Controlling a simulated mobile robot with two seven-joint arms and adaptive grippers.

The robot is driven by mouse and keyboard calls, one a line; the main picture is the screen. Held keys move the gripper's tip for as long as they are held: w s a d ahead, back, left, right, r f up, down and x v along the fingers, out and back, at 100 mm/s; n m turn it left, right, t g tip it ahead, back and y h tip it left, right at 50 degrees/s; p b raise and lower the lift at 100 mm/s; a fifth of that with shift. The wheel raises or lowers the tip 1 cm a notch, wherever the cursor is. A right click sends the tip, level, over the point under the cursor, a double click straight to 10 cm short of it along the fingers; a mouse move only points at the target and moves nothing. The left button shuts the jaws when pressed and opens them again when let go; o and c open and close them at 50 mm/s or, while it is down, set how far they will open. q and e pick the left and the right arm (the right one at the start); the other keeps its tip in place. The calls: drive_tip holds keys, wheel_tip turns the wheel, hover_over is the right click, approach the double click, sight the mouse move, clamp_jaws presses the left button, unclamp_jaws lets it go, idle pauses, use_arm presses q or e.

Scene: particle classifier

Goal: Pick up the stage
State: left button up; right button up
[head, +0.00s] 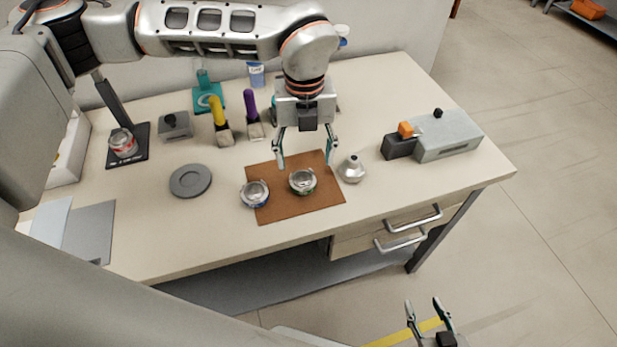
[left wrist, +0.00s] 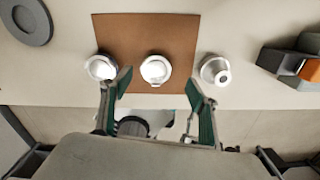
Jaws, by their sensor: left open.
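Three small silvery metal parts stand in a row on the table; I cannot tell for sure which one is the stage. One ring-shaped part (head: 255,194) is at the left edge of the brown mat (head: 270,213). A second ring-shaped part (head: 302,181) is near the mat's middle. A cone-like part with a narrow top (head: 352,169) stands just right of the mat. My left gripper (head: 306,162) is open and empty above the mat. In the left wrist view the middle part (left wrist: 155,70) shows between its fingertips (left wrist: 161,79). My right gripper (head: 423,303) is open and empty, off the table's front.
A grey disc (head: 190,181) lies left of the mat. Yellow- and purple-handled tools (head: 218,112) stand behind. A grey box device (head: 448,136) with an orange piece is at the right. The table's front right is clear.

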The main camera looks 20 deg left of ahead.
sight(303, 179)
use_arm(q)
drive_tip(key=f, duration=0.4)
drive_tip(key=s+f, duration=0.1)
drive_tip(key=f, duration=0.1)
drive_tip(key=shift+a, duration=0.2)
drive_tip(key=shift+f, duration=0.3)
drive_tip(key=c, duration=1.3)
